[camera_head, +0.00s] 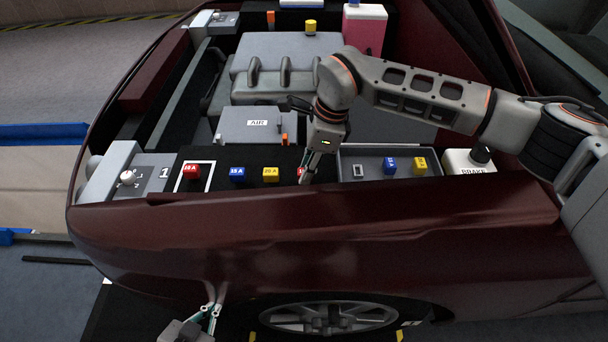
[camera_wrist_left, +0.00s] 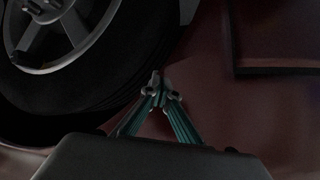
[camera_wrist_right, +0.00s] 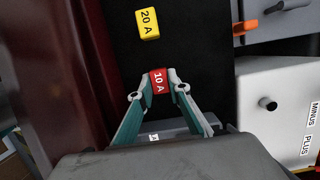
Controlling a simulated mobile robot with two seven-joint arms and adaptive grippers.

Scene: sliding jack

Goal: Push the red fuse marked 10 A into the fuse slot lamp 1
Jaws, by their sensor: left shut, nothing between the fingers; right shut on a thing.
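A red fuse marked 10 A (camera_wrist_right: 159,82) is between the fingertips of my right gripper (camera_wrist_right: 158,74), which is shut on it. In the head view this fuse (camera_head: 301,172) is mostly hidden behind my right gripper (camera_head: 304,178), at the dark strip along the car's near edge. I cannot tell if it touches the strip. The fuse box (camera_head: 346,153) is just right of the gripper, with a grey slot piece (camera_head: 358,171) at its left; no lamp 1 marking is readable. My left gripper (camera_head: 212,307) is shut and empty, low outside the car; its wrist view shows the fingertips together (camera_wrist_left: 158,80).
Another red fuse (camera_head: 191,171) sits in a white-outlined square at left. A blue fuse (camera_head: 237,174) and yellow fuse (camera_head: 270,174) stand between. The fuse box holds blue (camera_head: 390,166) and yellow (camera_head: 420,166) fuses. A white BRAKE reservoir (camera_head: 466,164) stands right of it.

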